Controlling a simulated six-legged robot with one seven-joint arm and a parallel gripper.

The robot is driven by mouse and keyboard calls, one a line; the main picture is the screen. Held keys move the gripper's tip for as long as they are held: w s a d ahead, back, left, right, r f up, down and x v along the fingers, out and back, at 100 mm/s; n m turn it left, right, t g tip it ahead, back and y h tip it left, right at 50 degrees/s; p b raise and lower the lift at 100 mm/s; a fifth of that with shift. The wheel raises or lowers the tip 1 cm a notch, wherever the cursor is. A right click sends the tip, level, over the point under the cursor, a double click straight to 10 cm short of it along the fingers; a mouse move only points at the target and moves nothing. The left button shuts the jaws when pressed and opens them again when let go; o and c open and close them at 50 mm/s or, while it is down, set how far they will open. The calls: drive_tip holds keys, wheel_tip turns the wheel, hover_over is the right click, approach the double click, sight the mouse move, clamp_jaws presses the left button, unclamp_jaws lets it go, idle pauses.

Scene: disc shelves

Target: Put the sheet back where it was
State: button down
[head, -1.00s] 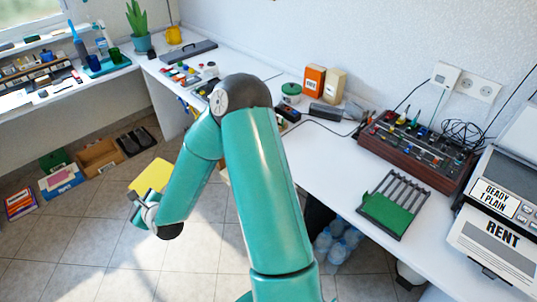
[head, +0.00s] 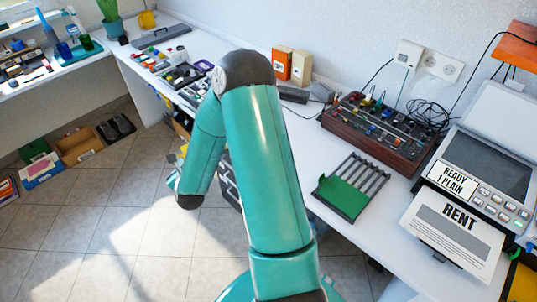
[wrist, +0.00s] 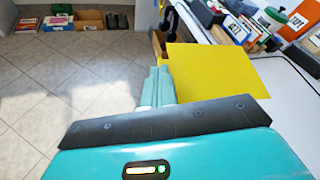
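A flat yellow sheet (wrist: 215,75) shows in the wrist view, its left edge at my fingers. My gripper (wrist: 157,88) looks shut on that edge, and the sheet sticks out to the right above the floor, near the desk. In the head view my gripper is mostly hidden by my own arm, and only a sliver of yellow shows there. A printed RENT sheet (head: 452,232) lies at the front of the grey machine (head: 488,165). A slotted black rack (head: 365,180) with a green sheet (head: 341,196) lies on the desk.
The white desk (head: 300,150) runs along the wall, with a brown control box (head: 385,132) at the back. Boxes stand on the floor at the left, including an open brown one (head: 80,146). The tiled floor (head: 110,220) at the left front is clear.

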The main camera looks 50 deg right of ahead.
drive_tip(key=s+d+r+m+g+h, duration=0.2)
drive_tip(key=s+d+m+g+h, duration=0.3)
drive_tip(key=s+d, duration=0.55)
drive_tip(key=s+d+r+m+g+h, duration=0.2)
drive_tip(key=s+d+m+g, duration=0.5)
drive_tip(key=d, duration=0.6)
drive_tip(key=s+d+r+m+g+y, duration=0.1)
drive_tip(key=s+d+r+m+g, duration=0.15)
drive_tip(key=s, duration=0.55)
drive_tip(key=s+d+r+m+g+y, duration=0.1)
drive_tip(key=s+m+g, duration=0.2)
drive_tip(key=s, duration=0.6)
drive_tip(key=s+d+r+m+g+y, duration=0.1)
drive_tip(key=s+d+r+m+g, duration=0.15)
drive_tip(key=s, duration=0.55)
drive_tip(key=shift+m+g, duration=0.3)
drive_tip(key=shift+m, duration=0.1)
drive_tip(key=w+d+f, duration=0.1)
drive_tip(key=d+f, duration=0.2)
drive_tip(key=d, duration=0.1)
drive_tip(key=w+d+f, duration=0.1)
drive_tip(key=d+f, duration=0.2)
drive_tip(key=d, duration=0.1)
drive_tip(key=w+d+f, duration=0.1)
drive_tip(key=d+f, duration=0.3)
drive_tip(key=shift+w+d, duration=0.25)
drive_tip(key=shift+w, duration=0.05)
drive_tip(key=shift+w+d+f, duration=0.1)
drive_tip(key=shift+d+f, duration=0.25)
drive_tip(key=shift+f, duration=1.6)
